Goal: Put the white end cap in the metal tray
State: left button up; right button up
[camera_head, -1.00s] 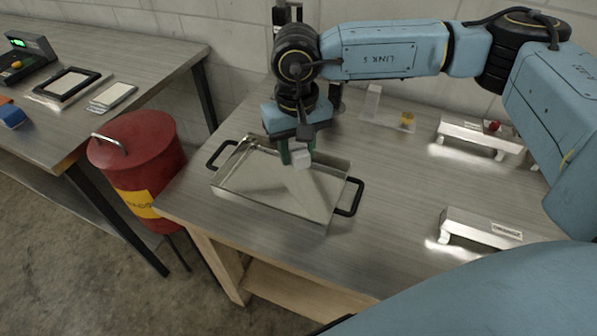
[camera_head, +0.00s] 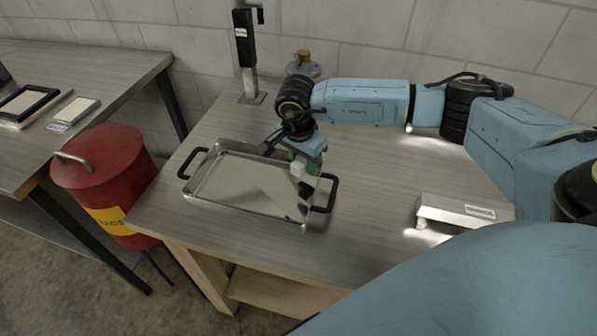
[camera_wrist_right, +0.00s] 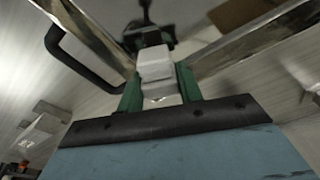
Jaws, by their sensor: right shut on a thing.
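The metal tray (camera_head: 232,204), with two black handles, sits on the workbench. My right gripper (camera_head: 299,176) is above the tray's right end, near its right handle. It is shut on the white end cap (camera_head: 297,169), a small white block. In the right wrist view the end cap (camera_wrist_right: 156,66) sits between the green fingers of the right gripper (camera_wrist_right: 158,84), with the tray's metal walls (camera_wrist_right: 88,34) beyond it. I cannot tell the exact gap between the end cap and the tray. My left gripper is not in view.
A red drum (camera_head: 105,172) stands on the floor left of the bench. A low metal piece with a label (camera_head: 462,213) lies on the bench at the right. A black-topped post (camera_head: 246,50) rises at the back. A second table (camera_head: 60,110) stands at left.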

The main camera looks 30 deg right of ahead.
aim_at(303, 172)
jog(key=shift+f, duration=1.9)
